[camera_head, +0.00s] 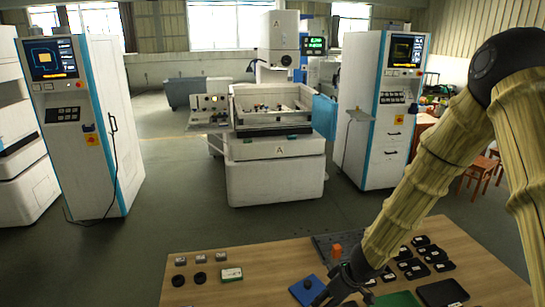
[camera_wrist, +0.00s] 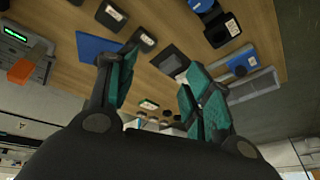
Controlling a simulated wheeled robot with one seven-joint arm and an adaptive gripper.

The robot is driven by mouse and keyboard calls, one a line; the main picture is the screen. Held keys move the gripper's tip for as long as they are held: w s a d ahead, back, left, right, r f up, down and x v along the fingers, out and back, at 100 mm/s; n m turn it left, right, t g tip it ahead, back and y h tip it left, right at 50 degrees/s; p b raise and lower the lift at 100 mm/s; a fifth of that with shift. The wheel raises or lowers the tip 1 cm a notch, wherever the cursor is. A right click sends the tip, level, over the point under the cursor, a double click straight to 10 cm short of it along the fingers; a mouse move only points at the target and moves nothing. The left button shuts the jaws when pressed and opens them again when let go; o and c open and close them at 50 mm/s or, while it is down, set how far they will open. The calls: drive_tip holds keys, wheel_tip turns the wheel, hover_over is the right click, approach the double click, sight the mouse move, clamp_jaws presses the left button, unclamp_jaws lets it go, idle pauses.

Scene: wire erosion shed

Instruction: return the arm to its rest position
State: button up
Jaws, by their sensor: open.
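My arm comes in from the right in the head view, bent at a dark elbow joint, with pale yellow ribbed links reaching down over the wooden table (camera_head: 215,255). My gripper (camera_head: 343,287) is low over the front middle of the table, near a blue plate (camera_head: 297,290). In the wrist view my gripper (camera_wrist: 158,68) has its two teal-padded fingers spread apart with nothing between them. The blue plate (camera_wrist: 92,46) shows behind the left finger. Whether the fingers touch anything on the table cannot be told.
Several black parts (camera_head: 421,241) and a black tray (camera_head: 455,294) lie right of my gripper. Small blocks and a white-green box (camera_head: 231,274) lie left. A white machine (camera_head: 275,170) stands beyond open floor.

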drive_tip(key=s+f+m+g, duration=0.1)
drive_tip(key=s+f+m, duration=0.2)
drive_tip(key=s+f, duration=0.8)
drive_tip(key=s+f+m+g, duration=0.1)
drive_tip(key=s+f+m, duration=0.45)
drive_tip(key=s, duration=0.95)
drive_tip(key=s+d+f+h, duration=0.35)
drive_tip(key=s+d, duration=0.25)
drive_tip(key=s, duration=0.4)
wheel_tip(320, 180, down, 10)
drive_tip(key=b, duration=1)
drive_tip(key=shift+w+d+f, duration=0.2)
drive_tip(key=shift+w, duration=0.05)
